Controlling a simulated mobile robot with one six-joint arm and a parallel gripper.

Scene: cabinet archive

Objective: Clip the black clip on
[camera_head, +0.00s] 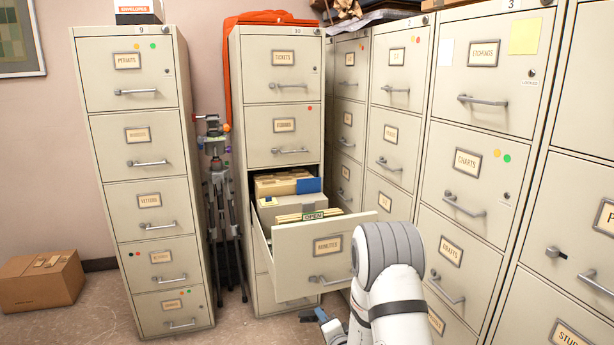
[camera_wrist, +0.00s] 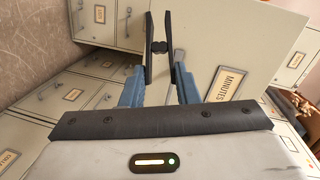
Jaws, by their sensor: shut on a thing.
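The small black clip (camera_wrist: 159,46) sits between my fingertips in the wrist view. My gripper (camera_wrist: 158,42) is shut on it, with blue fingers and long black tips. In the wrist view the clip appears against the pale front of the drawer labelled MINUTES (camera_wrist: 258,48); I cannot tell whether it touches anything there.
Closed cabinets stand on the left (camera_head: 150,210) and along the right (camera_head: 470,190). A tripod (camera_head: 217,170) stands between the left cabinet and the open one. A cardboard box (camera_head: 40,282) lies on the floor at left. Bare floor shows at the front left.

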